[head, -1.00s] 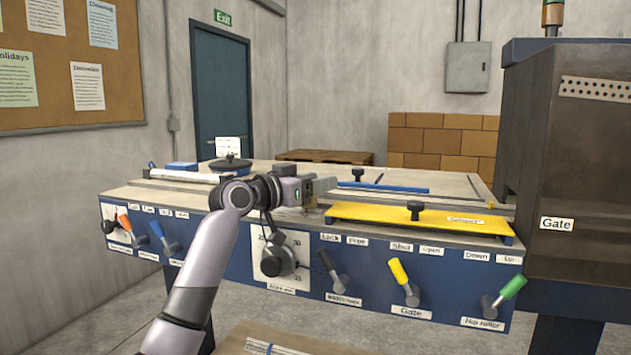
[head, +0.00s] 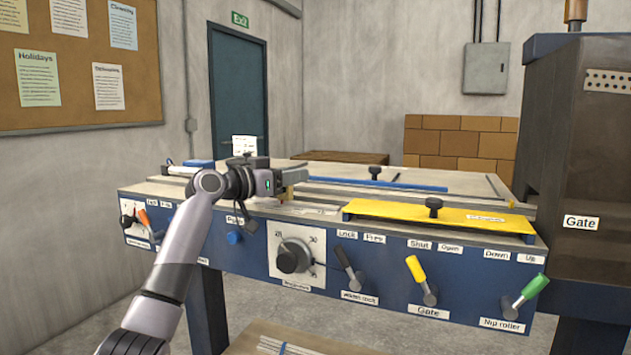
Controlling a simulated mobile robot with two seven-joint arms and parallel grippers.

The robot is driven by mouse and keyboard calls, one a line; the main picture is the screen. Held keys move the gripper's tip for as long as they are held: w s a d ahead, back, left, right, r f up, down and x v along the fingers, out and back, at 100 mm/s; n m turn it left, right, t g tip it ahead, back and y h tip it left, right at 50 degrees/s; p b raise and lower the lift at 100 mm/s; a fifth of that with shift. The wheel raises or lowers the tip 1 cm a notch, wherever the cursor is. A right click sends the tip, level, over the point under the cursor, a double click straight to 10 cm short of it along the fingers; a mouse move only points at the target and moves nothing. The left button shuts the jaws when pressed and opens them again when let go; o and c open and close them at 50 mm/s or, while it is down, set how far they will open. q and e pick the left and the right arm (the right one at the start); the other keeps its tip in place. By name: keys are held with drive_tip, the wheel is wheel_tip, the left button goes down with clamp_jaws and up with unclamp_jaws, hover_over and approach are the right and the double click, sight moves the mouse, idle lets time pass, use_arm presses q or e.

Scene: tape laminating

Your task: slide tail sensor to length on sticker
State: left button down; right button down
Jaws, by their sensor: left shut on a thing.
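My left gripper (head: 291,182) is over the front edge of the machine's top, left of the yellow plate. It is shut on a small tan piece (head: 288,194), mostly hidden by the fingers, which seems to be the tail sensor. A small white sticker (head: 245,146) with fine print stands upright behind my wrist; its text is too small to read. I cannot tell whether it is the sticker for the length. My right gripper is out of view.
The yellow plate (head: 440,216) with a black knob lies right of my gripper, and a blue bar (head: 390,184) behind it. The front panel (head: 375,270) carries a round dial (head: 294,256) and several levers. A tall dark cabinet (head: 590,170) stands at the right.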

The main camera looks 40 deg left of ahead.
use_arm(q)
drive_tip(key=shift+s+a+f, duration=0.1)
drive_tip(key=shift+a, duration=0.3)
drive_tip(key=c, duration=0.9)
unclamp_jaws()
drive_tip(key=b+v, duration=0.1)
drive_tip(key=v, duration=0.5)
drive_tip(key=shift+a+f+b, duration=0.1)
drive_tip(key=shift+b, duration=0.3)
drive_tip(key=shift+s, duration=0.5)
drive_tip(key=shift+a, duration=0.1)
